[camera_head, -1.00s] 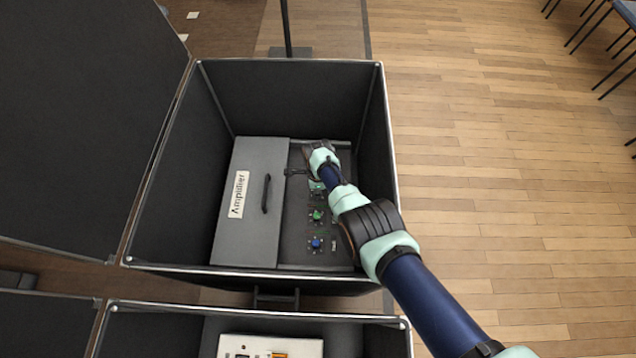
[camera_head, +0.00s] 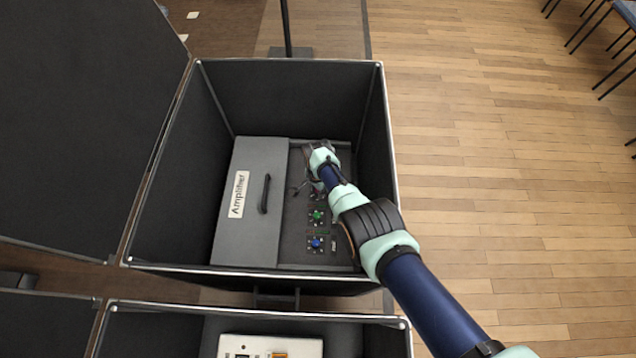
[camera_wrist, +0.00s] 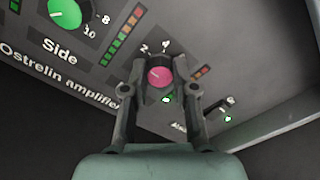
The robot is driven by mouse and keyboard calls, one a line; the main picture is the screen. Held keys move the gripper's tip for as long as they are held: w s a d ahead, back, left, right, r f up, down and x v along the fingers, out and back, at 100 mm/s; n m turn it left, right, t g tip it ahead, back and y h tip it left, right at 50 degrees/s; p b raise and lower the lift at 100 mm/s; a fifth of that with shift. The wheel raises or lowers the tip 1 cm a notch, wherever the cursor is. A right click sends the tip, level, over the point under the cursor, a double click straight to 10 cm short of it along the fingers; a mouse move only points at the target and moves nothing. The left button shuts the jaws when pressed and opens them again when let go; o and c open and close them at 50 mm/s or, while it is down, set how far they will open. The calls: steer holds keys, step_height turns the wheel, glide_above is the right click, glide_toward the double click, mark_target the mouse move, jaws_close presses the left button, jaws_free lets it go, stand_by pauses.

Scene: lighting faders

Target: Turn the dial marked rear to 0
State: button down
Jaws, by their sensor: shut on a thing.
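A pink-red dial (camera_wrist: 159,76) with a short white pointer line sits between my fingers in the wrist view. The digits 2 and 4 show beside it; its name and the rest of its scale are hidden. My gripper (camera_wrist: 160,82) is shut on this dial. In the head view my gripper (camera_head: 300,186) reaches down into the open case, onto the control panel, and the arm covers much of the dial. A green dial (camera_wrist: 64,13) marked Side shows at the upper left of the wrist view. No "rear" label is readable.
The black case has high walls close to the arm on the right. A grey box labelled Amplifier (camera_head: 237,194) with a black handle (camera_head: 265,194) stands left of the panel. A blue dial (camera_head: 316,244) sits lower on the panel. Lit level meters (camera_wrist: 202,72) flank the dials.

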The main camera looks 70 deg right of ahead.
steer(key=n, duration=0.4)
steer(key=shift+f+n, duration=0.1)
steer(key=shift+n, duration=2.5)
steer(key=c, duration=0.9)
jaws_free()
